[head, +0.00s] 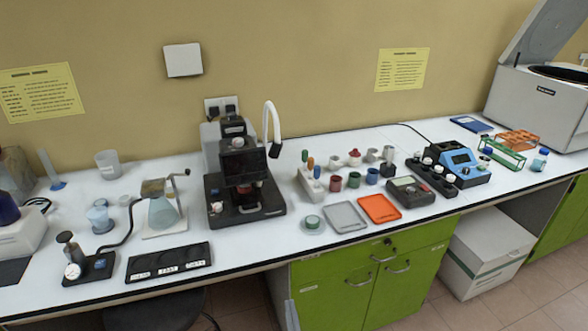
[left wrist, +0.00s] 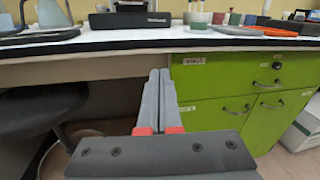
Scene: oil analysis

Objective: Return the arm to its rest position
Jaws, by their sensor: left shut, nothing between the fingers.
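My left gripper (left wrist: 160,74) shows in the left wrist view. Its two grey fingers with red bases are shut against each other, with nothing between them. It points toward the front of the bench, below the tabletop edge and just left of the green cabinet (left wrist: 235,112). I cannot make out either gripper in the head view. My right gripper is in neither view.
The white bench (head: 320,245) carries a black instrument (head: 240,180), a grey tray (head: 345,217), an orange tray (head: 379,208) and a large centrifuge (head: 540,105). A dark stool (left wrist: 45,105) stands under the bench at left. A white box (head: 483,250) sits on the floor.

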